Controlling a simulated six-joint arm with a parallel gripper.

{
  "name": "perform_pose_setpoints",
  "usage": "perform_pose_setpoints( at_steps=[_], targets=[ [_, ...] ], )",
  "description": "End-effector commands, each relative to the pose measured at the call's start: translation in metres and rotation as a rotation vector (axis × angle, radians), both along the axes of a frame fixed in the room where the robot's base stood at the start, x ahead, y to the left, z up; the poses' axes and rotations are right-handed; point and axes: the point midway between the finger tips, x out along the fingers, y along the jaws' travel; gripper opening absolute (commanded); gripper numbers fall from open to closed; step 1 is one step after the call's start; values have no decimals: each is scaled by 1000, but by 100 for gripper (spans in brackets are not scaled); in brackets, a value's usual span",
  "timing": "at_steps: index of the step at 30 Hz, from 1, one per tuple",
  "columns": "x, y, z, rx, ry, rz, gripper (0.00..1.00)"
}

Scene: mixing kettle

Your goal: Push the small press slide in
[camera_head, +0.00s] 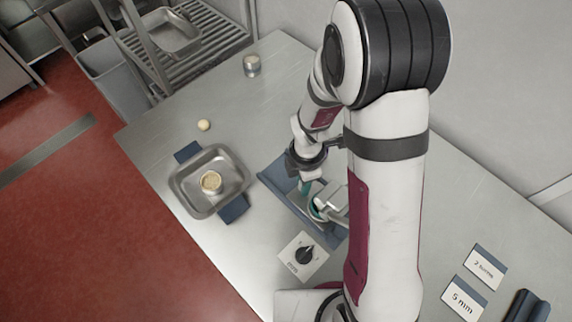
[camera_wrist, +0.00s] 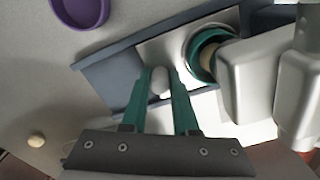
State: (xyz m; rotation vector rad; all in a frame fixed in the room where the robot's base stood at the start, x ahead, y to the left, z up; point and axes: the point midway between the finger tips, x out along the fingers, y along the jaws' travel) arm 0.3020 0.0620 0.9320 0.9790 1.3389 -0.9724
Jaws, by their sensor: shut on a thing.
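The small press stands on a blue-grey base (camera_head: 272,186) beside my arm, which covers part of it. In the wrist view the press shows a pale metal body (camera_wrist: 250,85) and a teal ring (camera_wrist: 192,50) with something tan inside. A pale rounded knob (camera_wrist: 160,82), seemingly the slide's handle, is in front of the ring. My gripper (camera_wrist: 161,90) has its two teal fingers closed around this knob. In the head view my gripper (camera_head: 305,187) is at the left side of the press. How far in the slide sits cannot be told.
A metal tray (camera_head: 183,185) with a pale dough disc (camera_head: 211,181) lies to the left. A dough ball (camera_head: 204,125) and a small metal cup (camera_head: 251,65) are on the table. A dial (camera_head: 303,255) is in front. A purple bowl (camera_wrist: 80,10) shows in the wrist view.

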Motion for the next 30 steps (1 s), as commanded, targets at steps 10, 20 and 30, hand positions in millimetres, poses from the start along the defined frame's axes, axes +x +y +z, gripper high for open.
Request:
perform_pose_setpoints(
  at_steps=[10,20,30],
  targets=[
    [-11,-12,0,-1,-1,1,0],
    [-12,-12,0,-1,3,1,41],
    [-10,-11,50,1,-6,0,41]
  ],
)
